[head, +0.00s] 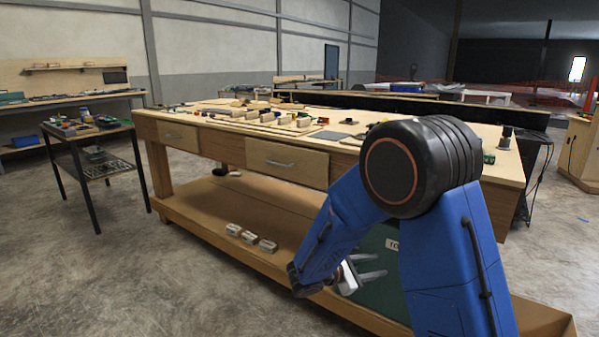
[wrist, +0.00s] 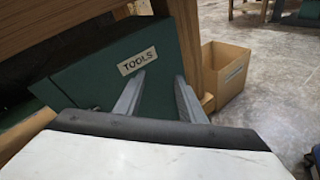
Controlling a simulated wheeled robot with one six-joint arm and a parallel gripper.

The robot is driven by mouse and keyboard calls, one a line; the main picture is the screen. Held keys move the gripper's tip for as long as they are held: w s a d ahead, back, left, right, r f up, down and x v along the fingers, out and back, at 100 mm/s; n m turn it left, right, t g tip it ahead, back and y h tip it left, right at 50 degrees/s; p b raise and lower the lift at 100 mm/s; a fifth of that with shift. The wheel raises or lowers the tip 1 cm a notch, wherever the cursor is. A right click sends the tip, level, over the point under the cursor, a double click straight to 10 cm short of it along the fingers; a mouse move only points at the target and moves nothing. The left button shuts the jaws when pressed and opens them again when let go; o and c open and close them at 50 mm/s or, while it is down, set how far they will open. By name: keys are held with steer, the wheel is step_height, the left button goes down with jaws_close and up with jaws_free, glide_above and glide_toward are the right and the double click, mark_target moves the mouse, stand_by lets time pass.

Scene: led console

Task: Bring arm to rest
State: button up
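My blue arm (head: 345,225) with a black joint is folded in the right half of the head view, in front of the wooden workbench (head: 225,149). My gripper (head: 368,275) is low, in front of the bench's lower shelf, with its fingers pointing right. In the wrist view my gripper (wrist: 158,100) shows two grey fingers spread apart with nothing between them. Beyond the fingers is a green box labelled TOOLS (wrist: 100,78); it shows partly behind my arm in the head view (head: 378,290). I cannot tell whether a finger touches it.
An open cardboard box (wrist: 226,72) stands right of the green box. Several small light blocks (head: 250,238) sit on the lower shelf (head: 215,205). Many small parts lie on the benchtop. A black-legged cart (head: 95,165) stands left. The floor (head: 110,275) at front left is clear.

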steer(key=s+d+r+m+g+y, duration=0.2)
steer(key=s+d+r+m+g, duration=0.25)
steer(key=s, duration=0.45)
steer(key=s+d+r+m+g+y, duration=0.25)
steer(key=s+d+m, duration=0.35)
steer(key=s, duration=0.4)
steer(key=s+a+r+m+t+y, duration=0.2)
steer(key=s+m+y, duration=0.2)
steer(key=s, duration=0.4)
steer(key=s+a+r+m+t+y, duration=0.2)
steer(key=s+m+y, duration=0.2)
steer(key=s, duration=0.5)
steer(key=shift+s+a+r+t+y, duration=0.3)
steer(key=shift+a+t+y, duration=0.1)
steer(key=shift+y, duration=0.15)
